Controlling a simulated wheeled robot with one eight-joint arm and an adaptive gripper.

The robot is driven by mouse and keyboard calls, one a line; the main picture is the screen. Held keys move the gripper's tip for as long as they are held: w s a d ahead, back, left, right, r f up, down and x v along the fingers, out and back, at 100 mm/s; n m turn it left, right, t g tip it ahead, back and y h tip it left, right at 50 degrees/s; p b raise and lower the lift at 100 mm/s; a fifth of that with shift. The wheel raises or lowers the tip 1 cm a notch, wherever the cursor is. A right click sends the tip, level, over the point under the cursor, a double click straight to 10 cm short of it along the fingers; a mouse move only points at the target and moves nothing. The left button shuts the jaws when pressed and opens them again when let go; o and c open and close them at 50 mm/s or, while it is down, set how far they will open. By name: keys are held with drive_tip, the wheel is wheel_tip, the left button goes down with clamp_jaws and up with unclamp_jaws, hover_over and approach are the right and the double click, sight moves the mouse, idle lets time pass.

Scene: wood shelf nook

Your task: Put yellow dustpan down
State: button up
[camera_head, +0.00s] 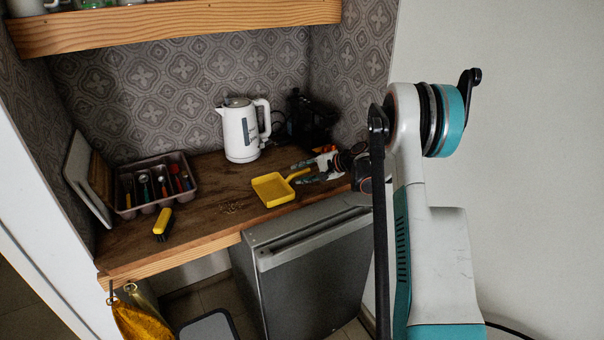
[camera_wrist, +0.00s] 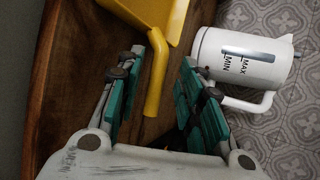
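The yellow dustpan (camera_head: 271,189) rests on the wooden counter near its front edge, its handle pointing right toward my gripper (camera_head: 304,172). In the wrist view the dustpan's handle (camera_wrist: 156,75) lies between the two teal-padded fingers of my gripper (camera_wrist: 170,62). The fingers are spread apart, with a clear gap between the handle and the right finger. The pan part runs out of the top of the wrist view.
A white kettle (camera_head: 239,132) stands behind the dustpan, close to the right finger in the wrist view (camera_wrist: 240,60). A dark machine (camera_head: 308,117) stands in the back corner. A utensil tray (camera_head: 128,172), a yellow brush (camera_head: 162,222) and crumbs (camera_head: 232,207) are left. A shelf (camera_head: 180,23) hangs above.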

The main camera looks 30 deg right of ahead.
drive_tip(key=p+v, duration=0.2)
drive_tip(key=v, duration=0.9)
drive_tip(key=shift+s, duration=0.2)
